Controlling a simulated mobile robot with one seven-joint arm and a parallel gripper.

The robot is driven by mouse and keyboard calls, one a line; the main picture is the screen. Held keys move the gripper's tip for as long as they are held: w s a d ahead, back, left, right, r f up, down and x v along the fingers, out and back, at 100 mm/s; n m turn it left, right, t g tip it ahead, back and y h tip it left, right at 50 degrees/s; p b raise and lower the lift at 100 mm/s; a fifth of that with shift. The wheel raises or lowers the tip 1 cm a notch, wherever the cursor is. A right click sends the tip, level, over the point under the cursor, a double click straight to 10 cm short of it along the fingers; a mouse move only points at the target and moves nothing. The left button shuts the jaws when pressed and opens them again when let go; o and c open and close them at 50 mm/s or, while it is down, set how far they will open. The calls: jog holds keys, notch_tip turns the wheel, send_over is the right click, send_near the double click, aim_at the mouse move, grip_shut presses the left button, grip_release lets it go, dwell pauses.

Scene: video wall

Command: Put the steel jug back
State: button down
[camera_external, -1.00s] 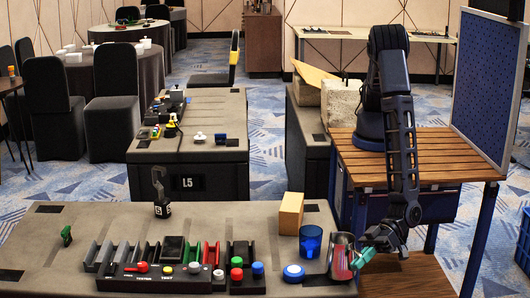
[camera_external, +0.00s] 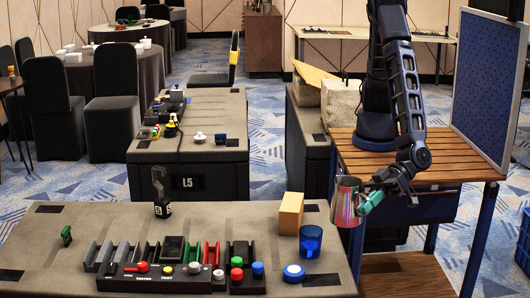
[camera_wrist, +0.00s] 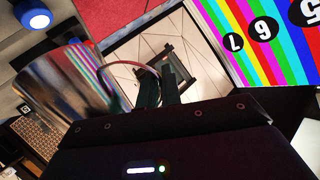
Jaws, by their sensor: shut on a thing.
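The steel jug (camera_external: 346,201) is shiny and reflective, and it hangs in the air just past the right end of the grey table. My gripper (camera_external: 366,203), with green fingertips, is shut on the jug at its right side. The jug looks nearly upright in the external view. In the wrist view the jug (camera_wrist: 62,82) fills the left side, and its curved handle runs to the dark fingers of my gripper (camera_wrist: 158,90). The exact grip on the handle is partly hidden.
On the grey table (camera_external: 330,225) stand a blue mug (camera_external: 310,241), a tan block (camera_external: 290,213) and a blue round button (camera_external: 293,272). A panel with coloured buttons (camera_external: 180,277) lies at the front. The slatted wooden bench (camera_external: 440,158) is mostly clear on top.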

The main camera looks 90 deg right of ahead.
notch_tip(320, 180, up, 6)
jog(key=shift+f, duration=0.15)
jog(key=w+d+m+t+h, duration=0.1)
jog(key=w+d+m+h, duration=0.2)
jog(key=w, duration=0.5)
jog(key=w+d+r+m+t+h, duration=0.1)
jog(key=w+d+m+h, duration=0.1)
jog(key=w+d, duration=0.45)
jog(key=w+d+m+t+h, duration=0.1)
jog(key=w+d+m+h, duration=0.15)
jog(key=w, duration=0.75)
jog(key=w+d+m+g+h, duration=0.3)
jog(key=w+d+m+h, duration=0.55)
jog(key=w+d, duration=1.35)
jog(key=shift+n+h, duration=0.6)
jog(key=shift+h, duration=0.1)
jog(key=f, duration=0.8)
jog(key=s+d+f, duration=0.1)
jog(key=f, duration=1.6)
jog(key=shift+s+d+f, duration=0.2)
jog(key=shift+s+d, duration=0.15)
jog(key=shift+d, duration=0.05)
jog(key=shift+f, duration=0.1)
jog(key=c, duration=1.6)
grip_release()
